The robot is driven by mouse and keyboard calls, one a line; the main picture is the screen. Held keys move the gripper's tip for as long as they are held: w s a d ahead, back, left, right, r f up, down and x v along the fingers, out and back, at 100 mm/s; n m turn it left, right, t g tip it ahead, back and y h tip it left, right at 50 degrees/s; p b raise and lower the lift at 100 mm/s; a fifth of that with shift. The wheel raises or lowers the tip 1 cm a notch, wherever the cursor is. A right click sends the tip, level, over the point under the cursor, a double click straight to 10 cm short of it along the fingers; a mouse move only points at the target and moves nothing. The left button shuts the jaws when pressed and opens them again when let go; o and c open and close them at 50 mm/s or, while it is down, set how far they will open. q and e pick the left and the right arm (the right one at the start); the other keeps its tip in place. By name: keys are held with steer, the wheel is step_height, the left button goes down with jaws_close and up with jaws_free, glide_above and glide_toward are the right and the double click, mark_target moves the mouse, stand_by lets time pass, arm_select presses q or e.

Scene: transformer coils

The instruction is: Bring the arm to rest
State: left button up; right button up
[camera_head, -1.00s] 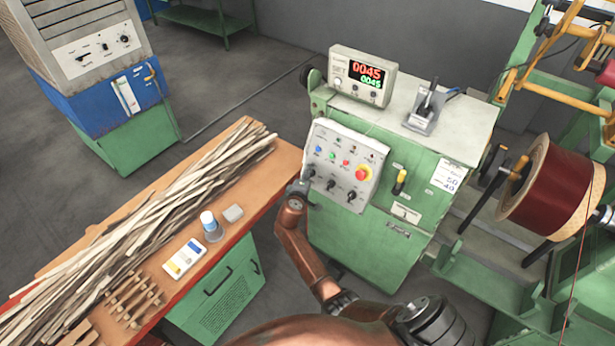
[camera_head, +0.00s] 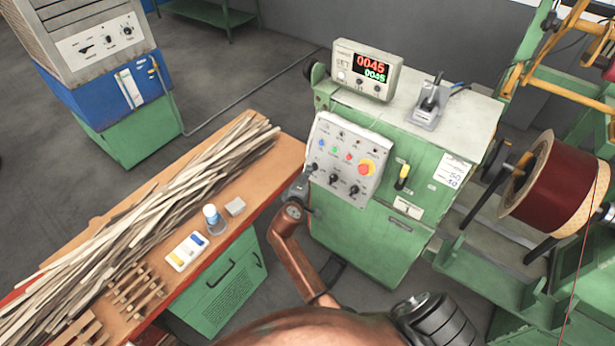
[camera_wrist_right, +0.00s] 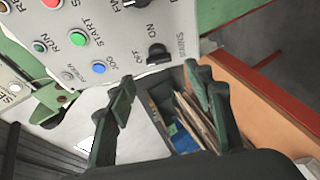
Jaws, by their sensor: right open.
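My right arm (camera_head: 292,248), brown with a grey wrist, reaches up from the bottom of the head view. Its gripper (camera_head: 303,185) is at the left edge of the control panel (camera_head: 343,160), small and partly hidden there. In the right wrist view the gripper (camera_wrist_right: 160,75) is open, with two dark green fingers spread apart and nothing between them. The panel also shows in the right wrist view (camera_wrist_right: 120,40), just beyond the fingertips; whether they touch it I cannot tell. My left gripper is not in view.
A green machine cabinet (camera_head: 385,235) carries a counter box (camera_head: 367,70) reading 0045. A workbench (camera_head: 270,165) at left holds wooden strips (camera_head: 150,215), a bottle (camera_head: 213,220) and a small case (camera_head: 187,250). A dark red wire spool (camera_head: 555,185) stands at right. Grey floor is open behind the bench.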

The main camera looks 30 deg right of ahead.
stand_by(0.4)
steer(key=s+a+f+g+y+b, duration=0.15)
steer(key=s+f, duration=0.45)
steer(key=f, duration=0.7)
steer(key=s+a+f+g+y, duration=0.1)
steer(key=s+a+f+y, duration=0.15)
steer(key=s+f, duration=0.7)
steer(key=s+a+f+g+y, duration=0.1)
steer(key=s+f+g+y, duration=0.15)
steer(key=f, duration=1.45)
steer(key=s+f+m+g+y, duration=0.1)
steer(key=s+f, duration=0.6)
steer(key=s, duration=0.7)
steer(key=s+f+m+g+y+b, duration=0.1)
steer(key=s+f+m, duration=0.2)
steer(key=s+f, duration=0.4)
steer(key=s+f+m+g+y+b, duration=0.1)
steer(key=s+f, duration=0.6)
steer(key=s, duration=1.6)
steer(key=shift+s+f+m+g, duration=0.2)
steer(key=shift+s+m+g, duration=0.05)
steer(key=shift+m+g, duration=0.3)
steer(key=shift+a, duration=0.1)
